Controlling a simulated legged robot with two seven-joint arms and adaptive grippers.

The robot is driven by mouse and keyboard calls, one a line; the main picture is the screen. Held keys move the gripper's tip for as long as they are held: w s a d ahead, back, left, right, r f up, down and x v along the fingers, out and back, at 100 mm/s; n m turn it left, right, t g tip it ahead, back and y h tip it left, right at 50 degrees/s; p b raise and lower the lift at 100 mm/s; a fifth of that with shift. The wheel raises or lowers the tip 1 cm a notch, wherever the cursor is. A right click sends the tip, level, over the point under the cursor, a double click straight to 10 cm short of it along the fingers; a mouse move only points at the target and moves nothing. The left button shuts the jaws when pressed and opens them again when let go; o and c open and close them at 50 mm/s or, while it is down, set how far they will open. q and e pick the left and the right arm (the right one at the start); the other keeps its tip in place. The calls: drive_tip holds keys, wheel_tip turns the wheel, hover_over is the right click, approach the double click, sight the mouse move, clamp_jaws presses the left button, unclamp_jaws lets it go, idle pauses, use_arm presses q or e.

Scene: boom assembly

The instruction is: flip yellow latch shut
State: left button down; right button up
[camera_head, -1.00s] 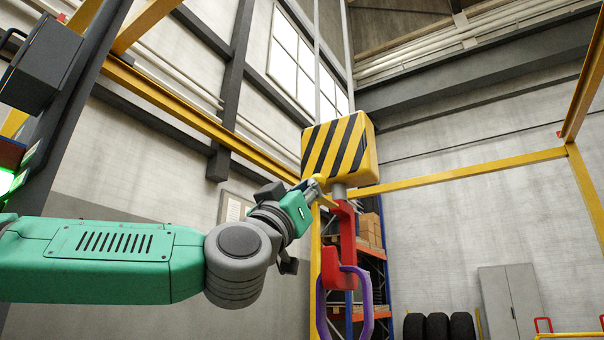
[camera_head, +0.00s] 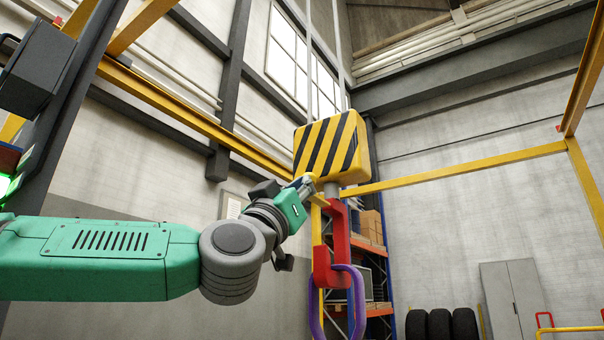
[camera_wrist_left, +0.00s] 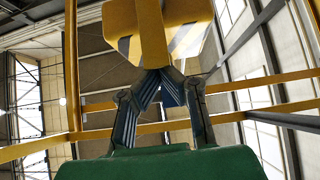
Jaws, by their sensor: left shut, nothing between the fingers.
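A red hook (camera_head: 332,245) hangs under a yellow-and-black striped block (camera_head: 331,148). A purple ring (camera_head: 359,300) hangs in the hook's lower bend. A small yellow piece, apparently the latch (camera_head: 319,200), shows at the left of the hook's upper part, partly behind my gripper. My left gripper (camera_head: 308,184) is shut and empty, its tips just below the block and close to this piece; I cannot tell whether they touch. In the left wrist view the closed fingers (camera_wrist_left: 160,76) point at the block's underside (camera_wrist_left: 185,40). My right gripper is not in view.
Yellow beams (camera_head: 455,168) run behind the hook. A blue-and-orange shelf (camera_head: 372,250) with boxes, several black tires (camera_head: 440,324) and a grey cabinet (camera_head: 512,298) stand in the background. The space right of the hook is open.

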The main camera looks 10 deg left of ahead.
use_arm(q)
wheel_tip(320, 180, up, 5)
drive_tip(key=a+p, duration=0.1)
drive_tip(key=p, duration=0.2)
drive_tip(key=s+a+f+b, duration=0.1)
drive_tip(key=s+a+f, duration=0.2)
drive_tip(key=s, duration=0.5)
drive_tip(key=shift+s+a+f+b, duration=0.25)
drive_tip(key=shift+f+b, duration=0.05)
drive_tip(key=shift+f, duration=0.15)
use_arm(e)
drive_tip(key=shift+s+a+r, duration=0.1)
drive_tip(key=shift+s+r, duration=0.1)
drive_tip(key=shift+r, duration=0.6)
